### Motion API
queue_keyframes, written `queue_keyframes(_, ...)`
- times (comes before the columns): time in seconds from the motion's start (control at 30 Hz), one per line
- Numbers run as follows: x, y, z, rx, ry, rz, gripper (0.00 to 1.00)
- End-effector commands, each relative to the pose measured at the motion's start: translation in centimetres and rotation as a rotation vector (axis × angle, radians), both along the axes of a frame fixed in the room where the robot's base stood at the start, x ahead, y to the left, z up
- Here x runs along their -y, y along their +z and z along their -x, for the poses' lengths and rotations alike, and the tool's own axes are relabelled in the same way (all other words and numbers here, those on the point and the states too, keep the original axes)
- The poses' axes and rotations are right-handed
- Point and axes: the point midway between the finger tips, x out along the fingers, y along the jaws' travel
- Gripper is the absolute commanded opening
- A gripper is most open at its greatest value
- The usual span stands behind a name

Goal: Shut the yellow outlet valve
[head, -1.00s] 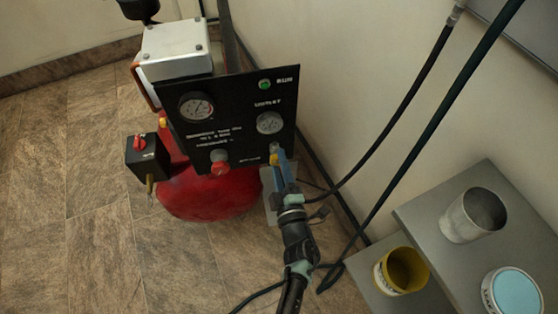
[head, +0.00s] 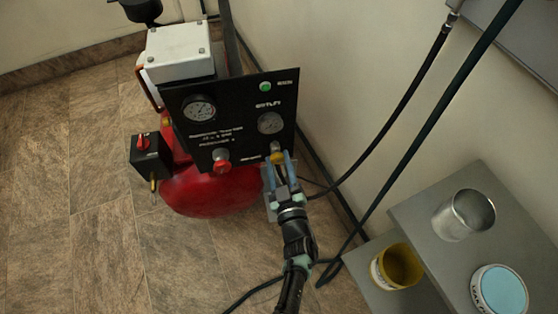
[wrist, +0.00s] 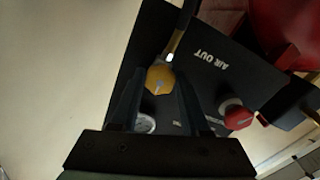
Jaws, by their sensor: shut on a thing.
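The yellow outlet valve (head: 277,158) is a small knob at the lower right of the black panel (head: 238,109). My gripper (head: 281,166) reaches up to it from below, with one finger on each side of the knob. In the wrist view the yellow valve knob (wrist: 160,79) shows a pale mark on its face and sits between the two dark fingers of my gripper (wrist: 157,84). The fingers are shut on the knob and partly hide its sides. The words "AIR OUT" are printed beside it.
A red knob (head: 221,164) and two gauges sit on the panel. A red tank (head: 205,195) stands below, and a box with a red switch (head: 145,148) at left. A black hose (head: 395,120) runs along the wall. Cans stand on grey shelves (head: 412,205) at right.

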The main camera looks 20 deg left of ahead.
Motion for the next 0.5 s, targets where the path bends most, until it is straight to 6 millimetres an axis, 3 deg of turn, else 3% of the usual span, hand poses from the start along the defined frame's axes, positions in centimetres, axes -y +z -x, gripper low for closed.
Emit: queue_keyframes(0.5, -0.01, -0.11, 0.07, -0.058, -0.001, -0.082, 0.0)
